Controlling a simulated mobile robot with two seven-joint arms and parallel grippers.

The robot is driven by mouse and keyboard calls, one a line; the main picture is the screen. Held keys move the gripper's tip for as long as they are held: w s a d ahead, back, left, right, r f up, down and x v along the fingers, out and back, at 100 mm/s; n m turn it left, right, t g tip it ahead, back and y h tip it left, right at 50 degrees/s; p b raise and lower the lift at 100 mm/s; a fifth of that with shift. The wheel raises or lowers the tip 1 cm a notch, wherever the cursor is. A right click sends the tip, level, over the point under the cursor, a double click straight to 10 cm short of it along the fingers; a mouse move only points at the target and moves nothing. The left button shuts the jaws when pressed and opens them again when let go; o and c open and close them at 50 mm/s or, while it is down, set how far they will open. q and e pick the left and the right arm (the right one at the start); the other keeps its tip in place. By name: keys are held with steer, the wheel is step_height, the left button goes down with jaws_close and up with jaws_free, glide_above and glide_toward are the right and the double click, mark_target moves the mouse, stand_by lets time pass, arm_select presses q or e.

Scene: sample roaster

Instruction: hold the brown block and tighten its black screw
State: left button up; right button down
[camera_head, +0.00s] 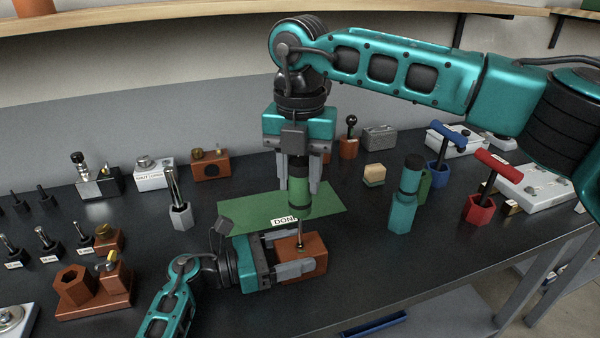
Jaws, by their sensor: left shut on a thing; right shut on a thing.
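The brown block (316,265) sits at the front of the dark bench, at the near edge of the green mat. My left gripper (291,252) is shut on the block, with grey fingers along its near and far sides. My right gripper (299,183) points straight down above the block, shut on a green-handled screwdriver (300,203) with black bands. The screwdriver's thin shaft (301,232) reaches down to the block's top. The black screw cannot be made out at the shaft's tip.
The green mat (240,207) has a "DONE" label. A teal driver (403,209) stands to the right, beside the blue (440,170) and red (480,207) T-handle tools. A grey hex holder (181,216) and a brown hex block (75,287) are at left. Several brown and white blocks line the back.

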arm_select(q)
steer(key=shift+f, duration=0.1)
arm_select(e)
steer(key=shift+r, duration=1.15)
steer(key=shift+r, duration=2.5)
arm_select(q)
steer(key=o, duration=1.3)
steer(key=shift+o, duration=0.2)
steer(key=shift+a, duration=0.1)
